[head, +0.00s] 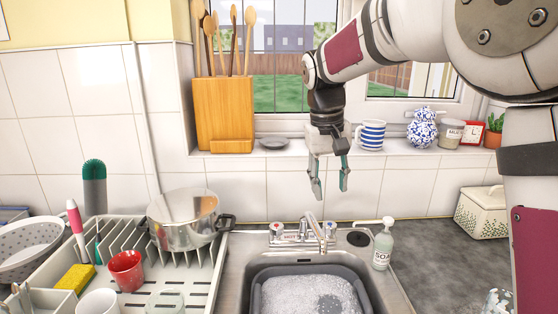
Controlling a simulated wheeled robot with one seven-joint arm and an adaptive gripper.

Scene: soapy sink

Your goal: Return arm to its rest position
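My gripper (329,190) hangs in the air in the head view, pointing down in front of the window sill and above the sink taps. Its two fingers are apart with nothing between them. My arm comes in from the upper right and bends down at the wrist. The sink (233,281) lies below the gripper, with a grey basin (262,272) of soapy water in it.
A dish rack (205,285) on the left holds a steel pot (184,222), a red cup (126,270) and other dishes. A soap bottle (383,246) stands right of the tap (315,232). The sill bears a utensil block (224,112), a striped mug (371,135) and a patterned jug (422,129).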

